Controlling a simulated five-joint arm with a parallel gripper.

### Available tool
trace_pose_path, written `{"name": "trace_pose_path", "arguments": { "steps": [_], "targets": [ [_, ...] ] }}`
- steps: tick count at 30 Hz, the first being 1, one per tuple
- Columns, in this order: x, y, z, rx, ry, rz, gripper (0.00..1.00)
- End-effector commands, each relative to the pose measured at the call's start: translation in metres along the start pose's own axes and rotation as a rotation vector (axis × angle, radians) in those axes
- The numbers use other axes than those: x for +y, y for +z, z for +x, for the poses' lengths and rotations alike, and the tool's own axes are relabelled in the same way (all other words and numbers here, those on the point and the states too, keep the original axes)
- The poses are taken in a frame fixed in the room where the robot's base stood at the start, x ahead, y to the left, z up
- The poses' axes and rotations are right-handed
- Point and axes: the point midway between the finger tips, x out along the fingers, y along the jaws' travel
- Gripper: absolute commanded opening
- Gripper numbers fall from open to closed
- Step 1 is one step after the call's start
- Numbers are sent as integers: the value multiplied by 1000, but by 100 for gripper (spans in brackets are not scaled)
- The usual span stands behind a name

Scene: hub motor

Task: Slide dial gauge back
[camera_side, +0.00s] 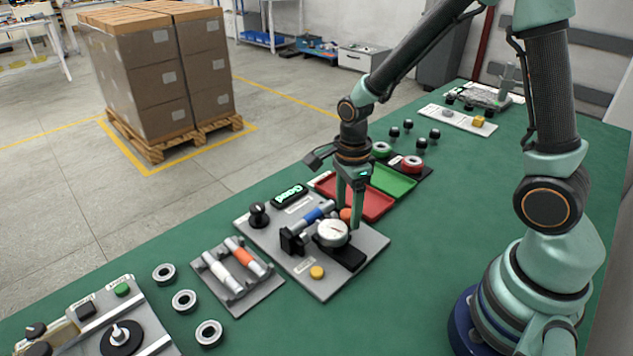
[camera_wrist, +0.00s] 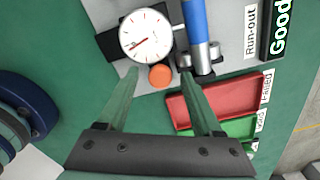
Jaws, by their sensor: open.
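The dial gauge (camera_side: 332,233) has a round white face and sits on a black slide block (camera_side: 346,257) on the grey run-out plate (camera_side: 318,285). In the wrist view the dial gauge (camera_wrist: 145,36) shows its red needle, with an orange round tip or knob (camera_wrist: 160,75) just below it. A blue-banded shaft (camera_side: 318,212) lies in the fixture beside the gauge; it also shows in the wrist view (camera_wrist: 196,25). My gripper (camera_side: 349,210) is open, close above the gauge. In the wrist view its fingers (camera_wrist: 155,85) stand apart around the orange knob, and I cannot tell whether they touch it.
A display reading "Good" (camera_side: 289,196) and a black knob (camera_side: 259,214) stand on the plate. A yellow button (camera_side: 317,272) is at its front. Red (camera_side: 372,208) and green (camera_side: 393,181) trays lie behind. A grey holder (camera_side: 237,284) with two shafts lies left.

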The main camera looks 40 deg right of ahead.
Motion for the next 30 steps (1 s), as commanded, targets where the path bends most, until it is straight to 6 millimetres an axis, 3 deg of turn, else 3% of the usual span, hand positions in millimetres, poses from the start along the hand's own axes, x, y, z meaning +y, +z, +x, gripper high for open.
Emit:
{"name": "trace_pose_path", "arguments": {
  "steps": [2,3,8,30],
  "targets": [
    [0,0,0,0,0,0,67],
    [0,0,0,0,0,0,59],
    [0,0,0,0,0,0,0],
    [0,0,-1,0,-1,0,0]
  ]
}}
